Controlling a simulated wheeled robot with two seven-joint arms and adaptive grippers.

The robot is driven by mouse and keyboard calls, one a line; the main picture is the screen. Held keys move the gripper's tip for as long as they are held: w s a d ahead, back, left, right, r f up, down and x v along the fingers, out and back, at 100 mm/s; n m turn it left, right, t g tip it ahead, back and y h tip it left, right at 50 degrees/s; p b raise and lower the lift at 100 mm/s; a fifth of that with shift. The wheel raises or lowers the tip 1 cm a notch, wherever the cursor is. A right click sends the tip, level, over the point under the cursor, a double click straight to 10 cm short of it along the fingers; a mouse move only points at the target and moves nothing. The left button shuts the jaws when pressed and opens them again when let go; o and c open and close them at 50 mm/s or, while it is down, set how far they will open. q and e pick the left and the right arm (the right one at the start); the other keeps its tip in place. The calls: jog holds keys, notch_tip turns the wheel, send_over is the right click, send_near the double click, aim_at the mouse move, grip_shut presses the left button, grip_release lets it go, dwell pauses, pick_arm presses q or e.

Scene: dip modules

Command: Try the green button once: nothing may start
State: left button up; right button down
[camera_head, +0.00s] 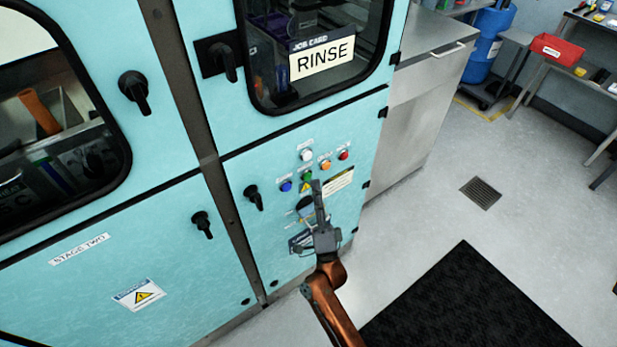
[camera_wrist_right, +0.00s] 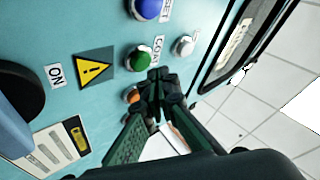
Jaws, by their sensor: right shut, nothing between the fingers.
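The green button (camera_head: 307,175) sits in a group of coloured buttons on the turquoise cabinet's lower panel. In the right wrist view the green button (camera_wrist_right: 138,58) shows whole, just beyond and left of my fingertips. My right gripper (camera_head: 317,186) points up at the panel, its tips just below the green button. In the right wrist view the right gripper (camera_wrist_right: 158,82) is shut and empty. I cannot tell whether the tips touch the panel. A "RINSE" job card (camera_head: 323,60) hangs in the window above. My left gripper is not in view.
Close around are a blue button (camera_head: 286,186), a white button (camera_head: 306,155), an orange button (camera_head: 325,164) and a red button (camera_head: 343,155). A black knob (camera_head: 253,197) is left of them. A black mat (camera_head: 460,305) lies on the floor at right.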

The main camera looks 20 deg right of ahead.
jog(key=shift+w, duration=0.15)
dwell(0.6)
jog(key=shift+w+a, duration=0.1)
jog(key=shift+w, duration=0.15)
jog(key=shift+w+a, duration=0.15)
jog(key=shift+w, duration=0.3)
dwell(0.7)
jog(key=shift+s, duration=0.1)
jog(key=shift+s+d+p, duration=0.25)
jog(key=shift+s+p, duration=0.05)
jog(key=shift+s, duration=0.45)
